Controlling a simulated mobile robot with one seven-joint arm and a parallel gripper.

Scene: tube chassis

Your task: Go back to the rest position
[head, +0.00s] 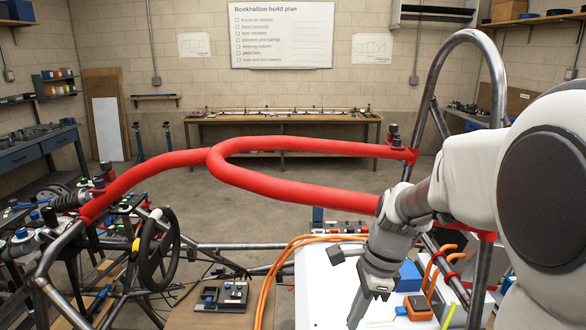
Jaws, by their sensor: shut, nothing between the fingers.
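My gripper (356,312) points down in the lower right of the head view, over a white surface (325,290). Its fingers look closed together, with nothing visible between them. My white arm reaches in from the right edge and hides part of the chassis behind it. A thick red tube (290,189) of the chassis runs across the middle, just behind and above my gripper. I cannot tell whether my wrist touches it.
An upright grey tube hoop (505,85) stands close to my arm at the right. Orange cables (268,290) and an orange-black tool (418,307) lie near my gripper. A steering wheel (159,248) is at the left.

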